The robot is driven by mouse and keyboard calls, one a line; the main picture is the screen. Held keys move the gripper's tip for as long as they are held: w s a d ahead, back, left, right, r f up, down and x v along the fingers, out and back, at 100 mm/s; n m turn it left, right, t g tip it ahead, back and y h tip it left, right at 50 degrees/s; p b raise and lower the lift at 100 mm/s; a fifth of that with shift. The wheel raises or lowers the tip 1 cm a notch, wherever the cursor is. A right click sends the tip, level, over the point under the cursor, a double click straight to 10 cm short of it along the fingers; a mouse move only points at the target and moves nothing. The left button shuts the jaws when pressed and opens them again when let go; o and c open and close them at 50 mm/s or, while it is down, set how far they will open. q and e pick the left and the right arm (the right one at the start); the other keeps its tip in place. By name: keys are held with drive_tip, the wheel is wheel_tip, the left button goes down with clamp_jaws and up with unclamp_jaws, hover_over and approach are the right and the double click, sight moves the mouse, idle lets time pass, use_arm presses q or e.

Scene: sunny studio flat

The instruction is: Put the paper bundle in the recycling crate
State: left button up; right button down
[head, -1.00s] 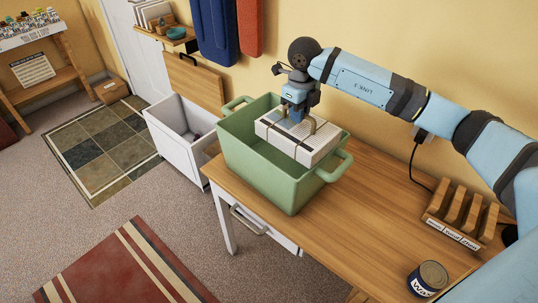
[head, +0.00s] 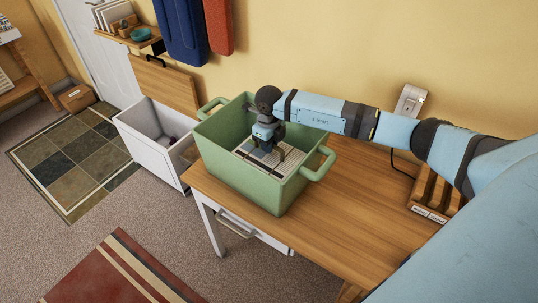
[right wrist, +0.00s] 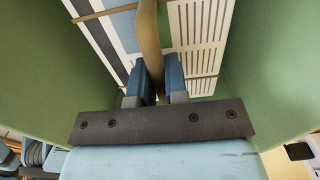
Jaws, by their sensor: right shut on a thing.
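The green recycling crate (head: 240,178) stands on the wooden table, with a handle at each end. The paper bundle (head: 285,166), white with printed lines and tied with brown string, is down inside the crate, below its rim. My right gripper (head: 267,147) reaches into the crate from above. In the right wrist view its two blue fingers (right wrist: 156,82) are shut on a brown strap (right wrist: 149,40) of the bundle (right wrist: 195,45). Green crate walls (right wrist: 260,60) show on both sides there. Whether the bundle touches the crate floor is hidden. My left gripper is not in view.
The wooden table (head: 345,222) is bare in front and to the right of the crate. A wooden slotted holder (head: 432,195) stands at the table's right. A white open bin (head: 150,148) with a wooden lid stands on the floor to the left.

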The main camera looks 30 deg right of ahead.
sight(269, 156)
drive_tip(key=shift+f, duration=2.6)
drive_tip(key=shift+f, duration=0.1)
drive_tip(key=c, duration=1.1)
unclamp_jaws()
drive_tip(key=shift+c, duration=0.2)
wheel_tip(269, 156, up, 12)
drive_tip(key=shift+f+b, duration=0.25)
drive_tip(key=shift+b, duration=0.1)
drive_tip(key=shift+r, duration=0.4)
